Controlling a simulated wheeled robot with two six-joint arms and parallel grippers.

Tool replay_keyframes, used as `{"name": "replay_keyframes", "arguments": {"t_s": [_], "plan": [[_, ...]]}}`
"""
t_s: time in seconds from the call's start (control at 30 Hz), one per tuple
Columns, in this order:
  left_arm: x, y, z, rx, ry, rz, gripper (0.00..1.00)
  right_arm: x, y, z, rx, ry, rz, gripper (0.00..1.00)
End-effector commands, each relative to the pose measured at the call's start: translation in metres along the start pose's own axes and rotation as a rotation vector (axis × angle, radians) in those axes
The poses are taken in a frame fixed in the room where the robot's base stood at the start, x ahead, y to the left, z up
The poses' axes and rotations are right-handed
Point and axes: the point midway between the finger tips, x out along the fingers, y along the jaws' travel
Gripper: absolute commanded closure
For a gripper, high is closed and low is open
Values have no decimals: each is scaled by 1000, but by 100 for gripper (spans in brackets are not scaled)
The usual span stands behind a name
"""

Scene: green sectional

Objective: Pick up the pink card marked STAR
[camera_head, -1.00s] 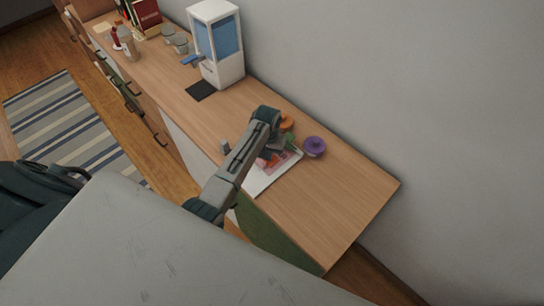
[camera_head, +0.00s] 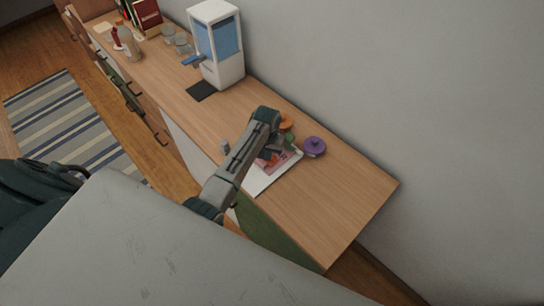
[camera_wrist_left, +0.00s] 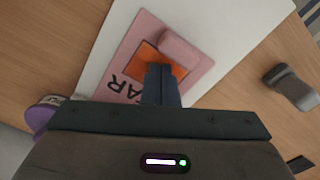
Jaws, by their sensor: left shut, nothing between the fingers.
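The pink card (camera_wrist_left: 133,48) lies on a white board (camera_wrist_left: 245,35) on the wooden desktop. It has an orange square and the letters "AR" showing; the rest of the word is hidden. A pink block (camera_wrist_left: 180,48) lies on the card's upper part. My left gripper (camera_wrist_left: 163,72) is shut and empty, its tips over the orange square; whether they touch the card I cannot tell. In the head view the card (camera_head: 287,162) and board (camera_head: 262,183) show partly behind my left arm. My right gripper is not in view.
A purple round thing (camera_head: 314,146) and an orange one (camera_head: 286,122) sit beyond the board. A small grey object (camera_head: 224,146) stands left of it. A white-and-blue dispenser (camera_head: 217,45) stands farther back. The desktop's right end is clear.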

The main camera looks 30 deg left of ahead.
Motion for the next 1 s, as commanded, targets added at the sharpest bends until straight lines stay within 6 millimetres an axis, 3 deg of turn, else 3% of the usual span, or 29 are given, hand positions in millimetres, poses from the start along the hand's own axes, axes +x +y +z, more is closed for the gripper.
{"name": "replay_keyframes", "arguments": {"t_s": [1.0], "plan": [[0,-21,36,-1,0,0,100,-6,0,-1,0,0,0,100]]}}
